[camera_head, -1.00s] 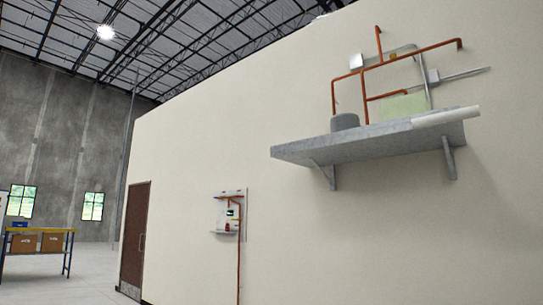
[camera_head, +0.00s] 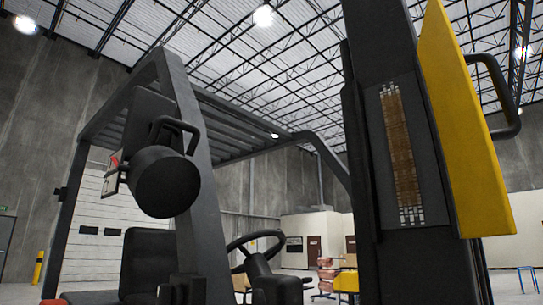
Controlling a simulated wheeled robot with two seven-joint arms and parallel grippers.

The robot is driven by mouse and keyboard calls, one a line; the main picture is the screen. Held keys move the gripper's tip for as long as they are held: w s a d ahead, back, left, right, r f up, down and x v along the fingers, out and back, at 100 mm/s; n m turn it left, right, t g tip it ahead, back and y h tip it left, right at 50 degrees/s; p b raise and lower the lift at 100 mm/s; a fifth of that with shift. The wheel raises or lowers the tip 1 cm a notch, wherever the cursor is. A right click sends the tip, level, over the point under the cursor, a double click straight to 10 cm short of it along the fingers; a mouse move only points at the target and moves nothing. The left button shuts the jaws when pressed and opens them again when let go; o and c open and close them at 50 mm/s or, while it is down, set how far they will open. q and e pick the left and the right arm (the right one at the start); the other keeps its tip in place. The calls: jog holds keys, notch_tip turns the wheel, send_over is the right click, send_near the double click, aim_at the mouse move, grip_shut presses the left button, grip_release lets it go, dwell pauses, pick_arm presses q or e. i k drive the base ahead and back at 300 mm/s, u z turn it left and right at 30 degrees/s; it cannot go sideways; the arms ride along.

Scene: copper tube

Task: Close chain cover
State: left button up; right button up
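A yellow chain cover (camera_head: 465,125) stands swung open at the right side of a dark forklift mast (camera_head: 385,55). A black handle (camera_head: 500,95) sticks out from its right side. Left of the cover, the chain (camera_head: 402,155) is exposed in a tall opening in the mast. It looks brownish, with pale links at its top and bottom. Neither of my grippers is in view.
The forklift's overhead guard (camera_head: 190,100), steering wheel (camera_head: 255,245) and black seat (camera_head: 148,262) are at the left. A black drum-shaped part with a handle (camera_head: 165,182) is in front of the guard post. Pallet goods (camera_head: 330,272) stand far behind.

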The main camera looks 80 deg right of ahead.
aim_at(483, 208)
jog(key=z, duration=1.1)
jog(key=k, duration=1.2)
jog(key=z, duration=0.75)
jog(key=i, duration=0.25)
jog(key=z, duration=0.35)
